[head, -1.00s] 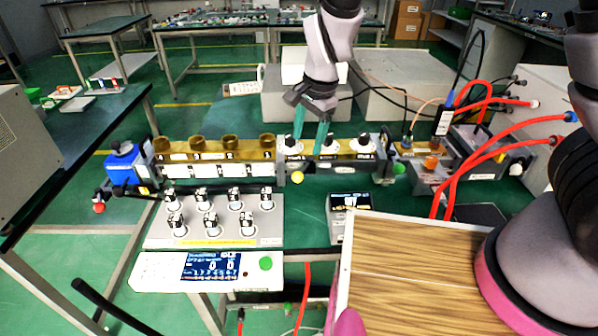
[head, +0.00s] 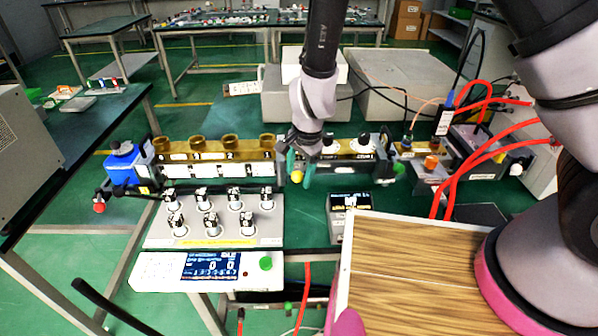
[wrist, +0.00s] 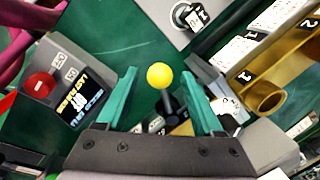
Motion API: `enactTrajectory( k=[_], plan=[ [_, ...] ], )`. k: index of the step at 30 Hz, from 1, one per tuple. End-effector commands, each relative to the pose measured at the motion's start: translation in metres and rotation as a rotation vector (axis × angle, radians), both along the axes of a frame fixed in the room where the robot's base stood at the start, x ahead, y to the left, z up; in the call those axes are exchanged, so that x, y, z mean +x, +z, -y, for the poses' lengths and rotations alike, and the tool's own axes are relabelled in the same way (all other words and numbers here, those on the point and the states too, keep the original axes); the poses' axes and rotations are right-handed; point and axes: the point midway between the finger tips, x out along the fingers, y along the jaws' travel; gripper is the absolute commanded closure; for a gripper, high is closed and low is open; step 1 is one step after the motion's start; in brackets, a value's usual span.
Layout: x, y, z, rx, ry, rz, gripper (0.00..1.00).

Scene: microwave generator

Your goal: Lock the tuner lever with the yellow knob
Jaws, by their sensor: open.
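The yellow knob (head: 297,176) sits on the front of the tuner section, partly beside my gripper's left finger in the head view. In the wrist view the yellow knob (wrist: 159,76) is a round ball on a short black lever (wrist: 168,104), lying between the two teal fingers. My gripper (head: 300,172) is open, and its fingers (wrist: 160,98) stand apart on either side of the knob and lever. I see no contact with the knob. The lever's base is partly hidden by the gripper body.
A brass waveguide (head: 210,150) runs left of the gripper. A small display box with a red button (wrist: 40,86) stands to one side; it also shows in the head view (head: 349,215). A panel of knobs (head: 215,222) lies in front. Red hoses (head: 480,150) are at right.

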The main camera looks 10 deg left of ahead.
Motion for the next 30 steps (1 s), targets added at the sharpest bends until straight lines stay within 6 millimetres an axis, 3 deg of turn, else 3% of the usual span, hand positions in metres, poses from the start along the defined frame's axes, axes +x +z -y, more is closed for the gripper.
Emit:
enactTrajectory(
  k=[5, 10, 11, 30],
  plan=[
    [-0.0001, 0.0001, 0.0, 0.0, 0.0, 0.0, 0.31],
    [-0.0002, 0.0002, 0.0001, 0.0, 0.0, 0.0, 0.97],
    [-0.0002, 0.0003, 0.0001, 0.0, 0.0, 0.0, 1.0],
    [0.0, 0.0005, 0.0, 0.0, 0.0, 0.0, 1.0]
  ],
)
